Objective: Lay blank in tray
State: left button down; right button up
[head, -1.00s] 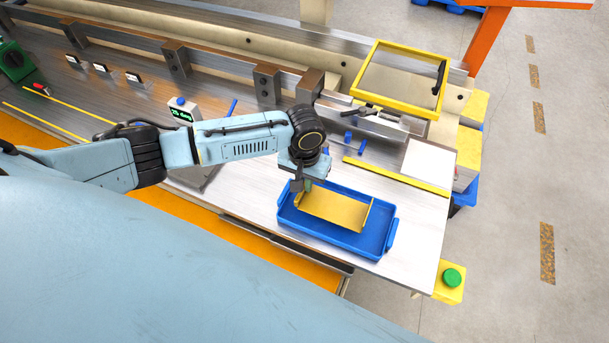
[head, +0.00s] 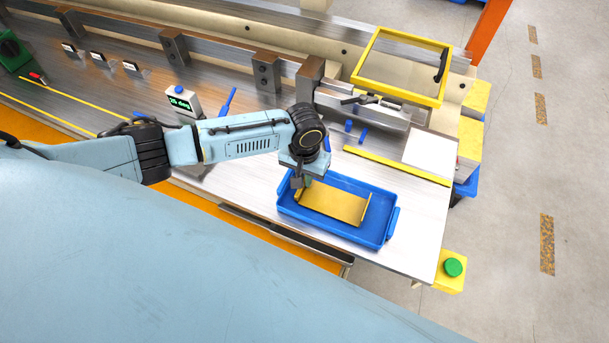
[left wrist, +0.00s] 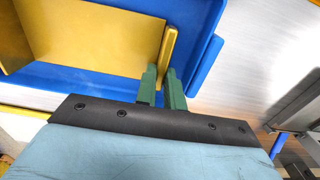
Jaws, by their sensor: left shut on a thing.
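The blank (head: 333,204) is a gold-yellow metal sheet with upturned flanges at its two ends. It lies within the outline of the blue tray (head: 391,228), roughly level; whether it touches the tray floor is hard to tell. My left gripper (head: 299,188) reaches down at the tray's left end and is shut on the blank's left flange. In the left wrist view, the green fingers (left wrist: 161,78) sit at the flange of the blank (left wrist: 95,35), with the blue tray (left wrist: 205,62) behind it. My right gripper is not in view.
The tray stands on a pale bench top (head: 420,205) near its front right corner. Behind it are a yellow strip (head: 397,166), a white plate (head: 430,153) and a yellow-framed guard (head: 447,62). A green button (head: 453,267) sits off the corner. A small display (head: 181,103) stands left.

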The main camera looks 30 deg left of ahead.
pick_arm(q)
jog(key=shift+p, duration=0.35)
jog(key=c, duration=1.4)
grip_release()
jog(key=shift+c, duration=0.2)
notch_tip(320, 180, up, 14)
jog(key=shift+f, duration=0.25)
